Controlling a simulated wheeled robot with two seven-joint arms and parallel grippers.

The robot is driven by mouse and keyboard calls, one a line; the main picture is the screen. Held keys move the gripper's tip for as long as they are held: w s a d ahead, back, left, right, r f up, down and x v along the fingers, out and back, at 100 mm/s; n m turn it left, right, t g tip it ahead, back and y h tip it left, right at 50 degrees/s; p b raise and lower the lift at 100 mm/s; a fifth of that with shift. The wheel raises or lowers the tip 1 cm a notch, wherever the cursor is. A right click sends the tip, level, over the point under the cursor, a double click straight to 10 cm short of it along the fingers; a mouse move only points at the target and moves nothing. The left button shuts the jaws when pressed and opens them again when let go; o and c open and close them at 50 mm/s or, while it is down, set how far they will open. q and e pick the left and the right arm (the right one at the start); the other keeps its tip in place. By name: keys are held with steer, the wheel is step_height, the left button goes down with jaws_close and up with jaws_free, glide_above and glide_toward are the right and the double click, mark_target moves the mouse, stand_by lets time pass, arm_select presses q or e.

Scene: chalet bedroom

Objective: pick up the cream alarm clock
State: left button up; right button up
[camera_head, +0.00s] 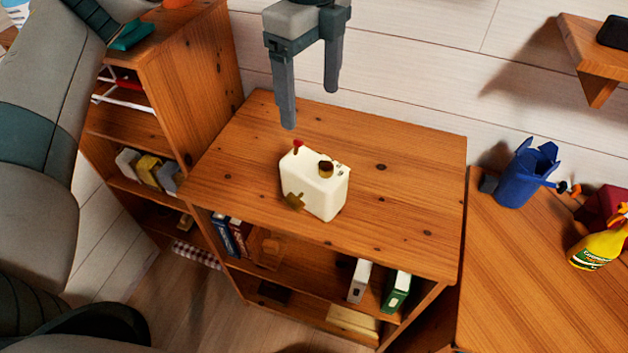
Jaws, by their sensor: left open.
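The cream alarm clock (322,196) is a boxy thing with a small red part and a dark brown knob on top and a brass-coloured part low on its left side. It stands on the top of a wooden shelf unit (412,172), near the middle. My left gripper (308,104) is above and behind the clock, pointing down. Its two fingers are apart with nothing between them, and it does not touch the clock. My right gripper is not in view.
A taller wooden shelf (202,84) stands on the left. On the right, a wooden surface (510,262) holds a blue cup-like container (526,174) and a yellow spray bottle (600,246). A wall shelf (588,50) juts out at upper right. The unit's top around the clock is clear.

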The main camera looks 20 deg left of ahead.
arm_select(q)
steer(key=p, duration=0.5)
glide_above(313, 164)
step_height(313, 164, down, 11)
steer(key=shift+w+a+f, duration=0.1)
steer(key=shift+w+a, duration=0.05)
steer(key=shift+f, duration=0.55)
steer(key=shift+f+p, duration=0.25)
steer(key=shift+p, duration=0.1)
steer(key=shift+s+d+f+p, duration=0.2)
steer(key=shift+f+p, duration=0.5)
step_height(313, 164, down, 2)
steer(key=shift+f+p, duration=0.1)
steer(key=shift+p, duration=0.45)
steer(key=shift+f, duration=0.55)
